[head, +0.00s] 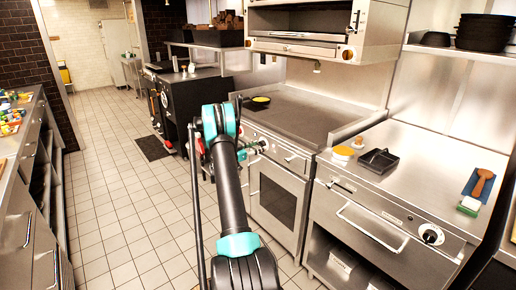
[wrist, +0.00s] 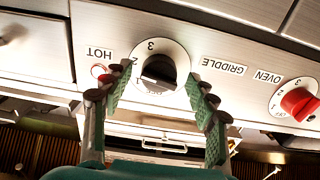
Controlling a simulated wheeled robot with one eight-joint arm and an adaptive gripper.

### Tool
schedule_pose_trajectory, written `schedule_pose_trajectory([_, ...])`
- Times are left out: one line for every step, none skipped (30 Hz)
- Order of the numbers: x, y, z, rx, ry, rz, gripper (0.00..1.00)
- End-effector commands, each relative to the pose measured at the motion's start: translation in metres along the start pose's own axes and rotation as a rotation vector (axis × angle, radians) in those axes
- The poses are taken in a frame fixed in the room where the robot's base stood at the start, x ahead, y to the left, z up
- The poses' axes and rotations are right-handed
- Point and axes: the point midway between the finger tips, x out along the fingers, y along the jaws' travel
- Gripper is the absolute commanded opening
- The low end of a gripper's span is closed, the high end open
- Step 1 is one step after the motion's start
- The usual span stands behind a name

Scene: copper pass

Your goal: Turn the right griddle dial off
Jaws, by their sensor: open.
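A black griddle dial (wrist: 158,68) on a white numbered plate is in the upper middle of the wrist view, where the lettering appears upside down. The word GRIDDLE is printed beside it. Its knob grip sits at a slant; its exact setting is hard to read. My gripper (wrist: 157,84) is open, with its green-padded fingers on either side of the dial; I cannot tell whether they touch it. In the head view my gripper (head: 254,149) is at the front panel of the middle range, and largely hides this dial. Another black dial (head: 432,235) is on the right-hand unit's front.
A red dial (wrist: 299,103) labelled OVEN is to the right in the wrist view. In the head view an oven door (head: 276,198) is below the panel. A black pan (head: 379,160) and a brown-handled tool (head: 481,184) lie on the right-hand unit.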

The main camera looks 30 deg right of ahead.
Motion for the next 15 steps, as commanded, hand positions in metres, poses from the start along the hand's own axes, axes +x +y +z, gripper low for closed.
schedule_pose_trajectory([0.0019,0.0001,0.0,0.0,0.0,0.0,0.58])
schedule_pose_trajectory([0.0025,0.0001,0.0001,0.0,0.0,0.0,0.58])
schedule_pose_trajectory([0.003,0.0001,0.0,0.0,0.0,0.0,0.58])
schedule_pose_trajectory([0.0032,0.0001,0.0,0.0,0.0,0.0,0.58])
schedule_pose_trajectory([0.0032,0.0001,0.0,0.0,0.0,0.0,0.58])
schedule_pose_trajectory([0.0032,0.0001,0.0,0.0,0.0,0.0,0.58])
schedule_pose_trajectory([0.0031,0.0001,0.0,0.0,0.0,0.0,0.58])
schedule_pose_trajectory([0.0031,0.0001,0.0,0.0,0.0,0.0,0.58])
schedule_pose_trajectory([0.003,0.0001,0.0,0.0,0.0,0.0,0.58])
schedule_pose_trajectory([0.003,0.0002,-0.0001,0.0,0.0,0.0,0.56])
schedule_pose_trajectory([0.003,0.0002,-0.0001,0.0,0.0,0.0,0.52])
schedule_pose_trajectory([0.003,0.0002,-0.0001,0.0,0.0,0.0,0.47])
schedule_pose_trajectory([0.0029,0.0002,-0.0001,0.0,0.0,0.0,0.44])
schedule_pose_trajectory([0.0029,0.0002,-0.0001,0.0,0.0,0.0,0.4])
schedule_pose_trajectory([0.0029,0.0002,-0.0001,0.0,0.0,0.0,0.35])
